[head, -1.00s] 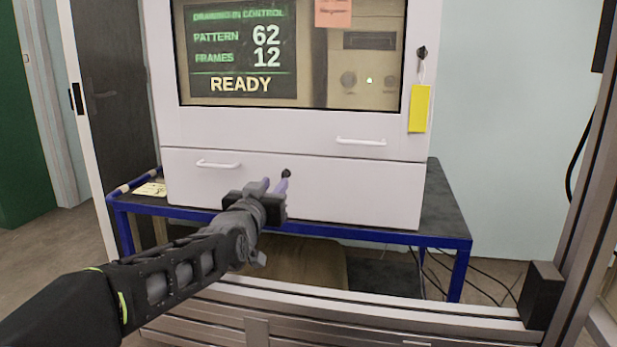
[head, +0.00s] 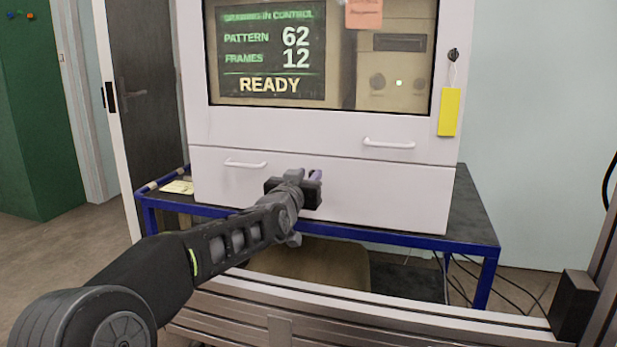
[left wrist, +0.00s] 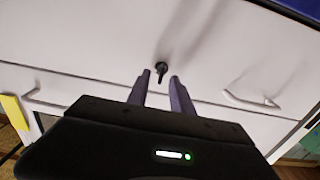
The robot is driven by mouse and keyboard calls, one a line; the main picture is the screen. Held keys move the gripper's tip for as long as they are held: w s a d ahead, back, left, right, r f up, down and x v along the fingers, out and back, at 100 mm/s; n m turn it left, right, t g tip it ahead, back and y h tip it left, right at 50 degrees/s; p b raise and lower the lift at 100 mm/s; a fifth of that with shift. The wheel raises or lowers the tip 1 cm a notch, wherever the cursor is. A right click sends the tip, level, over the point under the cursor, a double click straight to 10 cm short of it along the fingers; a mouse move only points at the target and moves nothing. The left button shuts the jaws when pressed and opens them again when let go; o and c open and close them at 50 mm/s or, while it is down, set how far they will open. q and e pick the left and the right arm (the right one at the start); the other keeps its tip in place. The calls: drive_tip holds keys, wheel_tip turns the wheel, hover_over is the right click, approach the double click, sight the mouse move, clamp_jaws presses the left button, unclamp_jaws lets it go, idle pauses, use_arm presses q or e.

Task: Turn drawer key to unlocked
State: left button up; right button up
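The drawer key (left wrist: 161,70) is a small dark key in its lock on the white drawer front (head: 390,195). In the head view my left gripper hides it. My left gripper (head: 314,178) is close to the drawer front. In the left wrist view its two purple-grey fingers (left wrist: 161,77) are open, with the key showing between and just beyond the fingertips. I cannot tell whether either finger touches the key. My right gripper is not in view.
The drawer has a white handle (head: 246,164); another handle (head: 388,143) is on the panel above. A second key (head: 453,55) at the upper right carries a hanging yellow tag (head: 449,112). The cabinet stands on a blue-framed table (head: 480,240). An aluminium rail (head: 360,315) crosses in front.

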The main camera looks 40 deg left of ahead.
use_arm(q)
drive_tip(key=shift+w+a, duration=0.1)
drive_tip(key=shift+w, duration=0.15)
clamp_jaws()
idle(0.4)
